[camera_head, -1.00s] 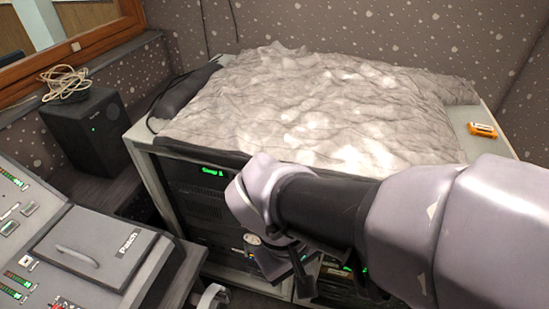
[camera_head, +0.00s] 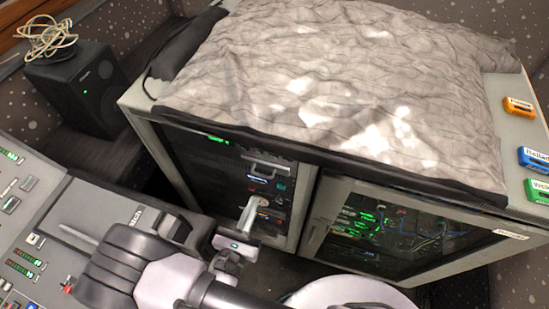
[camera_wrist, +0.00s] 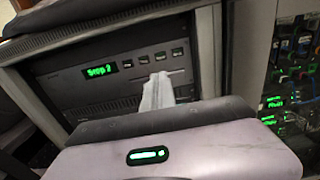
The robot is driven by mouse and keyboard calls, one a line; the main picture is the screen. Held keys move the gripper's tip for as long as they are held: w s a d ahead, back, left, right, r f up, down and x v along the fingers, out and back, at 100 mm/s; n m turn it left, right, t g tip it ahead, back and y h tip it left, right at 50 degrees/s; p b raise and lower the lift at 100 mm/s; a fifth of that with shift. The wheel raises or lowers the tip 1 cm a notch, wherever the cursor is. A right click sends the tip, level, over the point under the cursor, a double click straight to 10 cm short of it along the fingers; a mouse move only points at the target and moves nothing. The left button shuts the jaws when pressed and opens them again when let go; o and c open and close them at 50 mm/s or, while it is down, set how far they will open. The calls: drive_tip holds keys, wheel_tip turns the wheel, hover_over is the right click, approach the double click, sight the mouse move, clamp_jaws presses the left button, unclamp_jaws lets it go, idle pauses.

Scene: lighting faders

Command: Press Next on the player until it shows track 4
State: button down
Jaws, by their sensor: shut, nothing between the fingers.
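The player (camera_wrist: 100,88) is a dark rack unit with a green display (camera_wrist: 100,69), which seems to read "Stop 2". A row of small buttons (camera_wrist: 155,57) sits right of the display; their labels are too small to read. In the head view, the display (camera_head: 217,139) is a small green glow behind the cabinet's left opening. My gripper (camera_head: 247,212) is shut and empty, in front of that cabinet. In the wrist view, its fingertips (camera_wrist: 158,80) point at the player, just below the button row. They hide part of the panel, and I cannot tell whether they touch it.
The cabinet (camera_head: 134,100) has a grey cloth (camera_head: 330,75) on top. Its right half is a glazed rack (camera_head: 390,225) with cables. Orange (camera_head: 519,107), blue (camera_head: 534,159) and green (camera_head: 538,191) labelled items lie at the right edge. A speaker (camera_head: 75,90) and lighting desk (camera_head: 30,200) stand left.

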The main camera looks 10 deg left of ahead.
drive_tip(key=w+b, duration=0.1)
drive_tip(key=w, duration=0.3)
drive_tip(key=w+b, duration=0.1)
drive_tip(key=w, duration=0.4)
drive_tip(key=w+d+b, duration=0.1)
drive_tip(key=w+b, duration=0.1)
drive_tip(key=w, duration=0.3)
drive_tip(key=shift+d, duration=0.1)
